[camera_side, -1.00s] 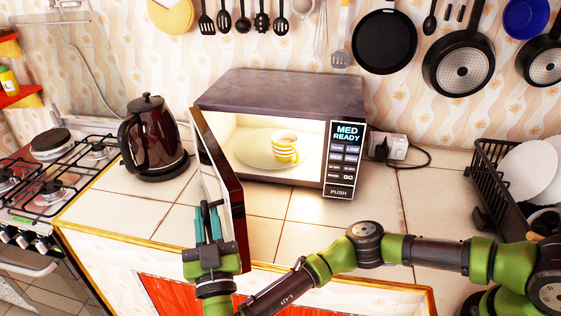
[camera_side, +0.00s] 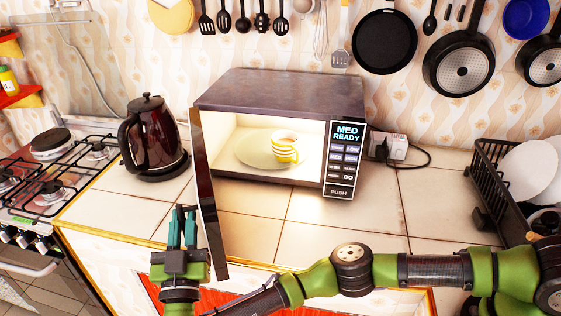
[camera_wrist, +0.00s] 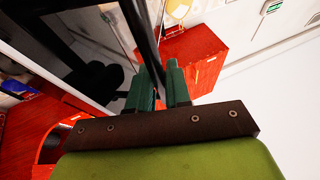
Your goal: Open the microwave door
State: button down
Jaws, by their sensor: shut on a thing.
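The microwave (camera_side: 280,92) stands on the counter with its door (camera_side: 207,190) swung wide open toward the front. The door shows nearly edge-on at the left of the cavity. A yellow-and-white striped mug (camera_side: 285,150) sits on the round plate (camera_side: 250,150) inside. My gripper (camera_side: 184,210) is at the door's free front end, on its outer left side in the side view. In the wrist view, the dark door edge (camera_wrist: 143,38) runs down to my gripper's fingers (camera_wrist: 159,68), which are shut on it. The exact contact is partly hidden.
A dark red kettle (camera_side: 152,135) stands left of the microwave, near the stove (camera_side: 50,170). A black dish rack (camera_side: 490,165) with plates is at the right. Pans (camera_side: 385,42) and utensils hang above. The counter (camera_side: 300,235) before the microwave is clear.

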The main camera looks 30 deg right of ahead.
jog(key=shift+w+d+r, duration=0.15)
jog(key=shift+d, duration=0.05)
jog(key=c, duration=1.4)
grip_release()
jog(key=shift+a, duration=0.1)
jog(key=v, duration=1.7)
jog(key=shift+w, duration=0.1)
